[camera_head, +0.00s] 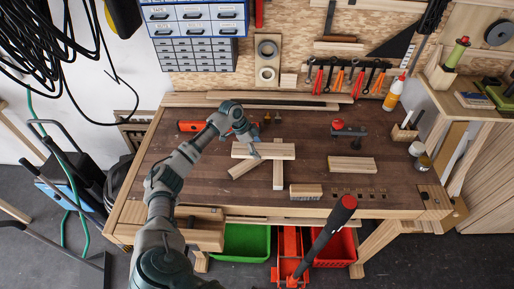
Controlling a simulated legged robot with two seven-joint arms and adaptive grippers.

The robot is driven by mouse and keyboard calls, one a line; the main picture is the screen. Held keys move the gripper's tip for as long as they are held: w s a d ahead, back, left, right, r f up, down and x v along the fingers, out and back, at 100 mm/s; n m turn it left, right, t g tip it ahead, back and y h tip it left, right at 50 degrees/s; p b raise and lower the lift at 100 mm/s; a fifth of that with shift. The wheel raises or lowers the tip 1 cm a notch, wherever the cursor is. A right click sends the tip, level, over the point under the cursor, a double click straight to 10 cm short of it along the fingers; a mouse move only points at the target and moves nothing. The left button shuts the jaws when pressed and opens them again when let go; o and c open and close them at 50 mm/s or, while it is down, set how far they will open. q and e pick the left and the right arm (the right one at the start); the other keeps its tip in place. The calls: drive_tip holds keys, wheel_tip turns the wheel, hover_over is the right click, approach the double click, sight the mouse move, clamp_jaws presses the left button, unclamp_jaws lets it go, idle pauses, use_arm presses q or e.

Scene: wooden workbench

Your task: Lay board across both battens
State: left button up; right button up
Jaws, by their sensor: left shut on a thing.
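A pale wooden board (275,151) lies roughly level in the middle of the workbench. My left gripper (253,148) comes down from the upper left and is shut on the board near its left half. Two battens show below the board: a slanted batten (242,169) at the left and a near-upright one (278,178) at the right. The board passes over both in the picture; whether it touches them or is held just above, I cannot tell. The fingertips are small and partly hidden. My right gripper is not in view.
Another wooden block (352,164) lies to the right on the workbench (180,150). A brush (306,191) lies near the front edge. A red-knobbed tool (347,130) stands behind. An orange tool (191,126) lies at the back left. A black and red handle (333,222) juts up in front.

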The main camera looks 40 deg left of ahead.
use_arm(q)
drive_tip(key=shift+a+f, duration=1)
drive_tip(key=shift+f, duration=0.1)
drive_tip(key=shift+d+f, duration=0.15)
drive_tip(key=shift+d, duration=1.05)
drive_tip(key=shift+a+f, duration=0.3)
drive_tip(key=shift+a, duration=0.35)
drive_tip(key=shift+a+f, duration=0.25)
drive_tip(key=shift+f, duration=0.2)
drive_tip(key=shift+d+f+b, duration=0.25)
drive_tip(key=shift+d+b, duration=0.05)
drive_tip(key=shift+d, duration=0.4)
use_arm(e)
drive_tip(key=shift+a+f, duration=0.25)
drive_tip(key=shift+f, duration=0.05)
use_arm(q)
drive_tip(key=shift+a, duration=0.1)
